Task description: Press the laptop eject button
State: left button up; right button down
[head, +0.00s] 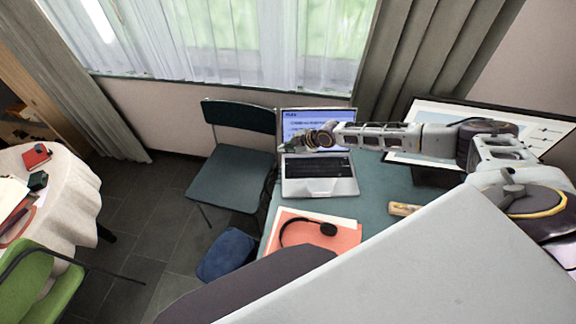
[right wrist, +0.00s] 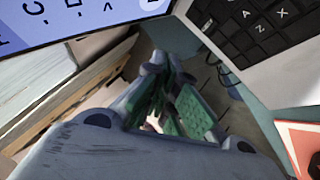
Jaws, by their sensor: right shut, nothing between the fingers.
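An open laptop (head: 319,187) stands on the green-topped table, its blue screen (head: 293,130) lit and its keyboard (head: 320,168) facing the front. My right gripper (head: 290,146) is at the laptop's left edge, in front of the lower screen. Its fingers are shut and empty. In the right wrist view the closed fingers with green pads (right wrist: 172,105) lie beside the laptop's left side, with part of the screen (right wrist: 70,14) at upper left and the keyboard (right wrist: 262,28) at upper right. I cannot tell whether the fingertips touch the laptop. I cannot make out the eject button. My left gripper is not in view.
A monitor (head: 440,112) stands at the back right, near my right arm. A black headset (head: 305,229) lies on a red folder (head: 340,240) in front of the laptop. A dark green chair (head: 232,178) stands just left of the table (head: 375,205). A blue bag (head: 228,254) is on the floor.

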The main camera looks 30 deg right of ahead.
aim_at(287, 165)
jog(key=shift+f+b, duration=1.2)
jog(key=shift+f, duration=0.7)
jog(key=shift+f+b, duration=0.95)
jog(key=shift+f, duration=0.15)
jog(key=shift+f, duration=0.1)
jog(key=shift+f+b, duration=0.3)
jog(key=shift+b, duration=0.2)
jog(key=shift+f+b, duration=0.3)
jog(key=shift+b, duration=0.05)
dwell(0.4)
jog(key=shift+r, duration=0.15)
jog(key=shift+r+p, duration=0.5)
jog(key=shift+r, duration=0.1)
jog(key=shift+r, duration=0.1)
dwell(0.4)
